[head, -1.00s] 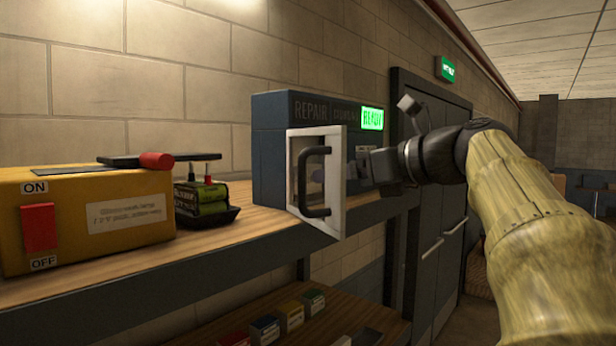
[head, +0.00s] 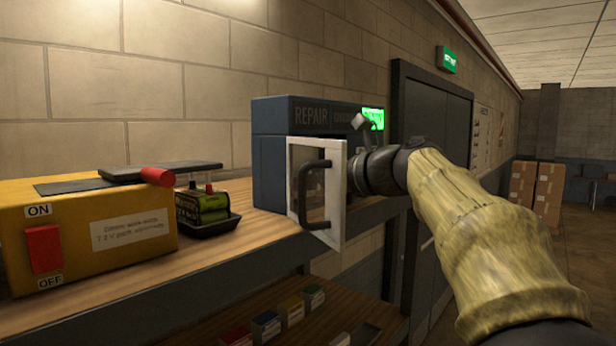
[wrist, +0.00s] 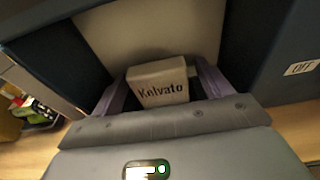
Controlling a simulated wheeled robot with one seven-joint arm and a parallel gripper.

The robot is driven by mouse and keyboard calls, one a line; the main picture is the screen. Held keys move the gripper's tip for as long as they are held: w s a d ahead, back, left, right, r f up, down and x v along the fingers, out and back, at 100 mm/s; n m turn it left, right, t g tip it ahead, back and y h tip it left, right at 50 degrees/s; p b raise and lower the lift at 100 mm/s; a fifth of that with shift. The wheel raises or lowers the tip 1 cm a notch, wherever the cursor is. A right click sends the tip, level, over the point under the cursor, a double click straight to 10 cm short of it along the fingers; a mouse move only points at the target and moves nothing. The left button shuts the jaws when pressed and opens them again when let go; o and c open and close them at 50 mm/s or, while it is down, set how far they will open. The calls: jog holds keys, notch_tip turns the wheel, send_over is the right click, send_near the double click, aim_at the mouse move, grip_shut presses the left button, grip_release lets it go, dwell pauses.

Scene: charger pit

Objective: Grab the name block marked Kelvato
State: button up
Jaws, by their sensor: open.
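The pale name block marked Kelvato (wrist: 160,84) sits inside the dark blue repair box, upright in the wrist view. My gripper (wrist: 162,92) is open, with one finger on each side of the block. I cannot tell whether either finger touches it. In the head view the repair box (head: 270,150) stands on the upper shelf with its white-framed glass door (head: 337,230) swung open. The door and my arm hide the block and my fingers there.
A yellow box (head: 90,235) with an ON/OFF switch and a battery tray (head: 215,224) stand left on the wooden shelf. Several coloured blocks (head: 290,308) lie on the lower shelf. The open door with its black handle stands close beside my arm.

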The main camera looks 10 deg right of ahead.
jog(key=shift+w+a, duration=0.1)
jog(key=shift+w, duration=0.05)
jog(key=shift+c, duration=0.5)
jog(key=c, duration=1)
jog(key=shift+o, duration=0.2)
jog(key=shift+r, duration=0.1)
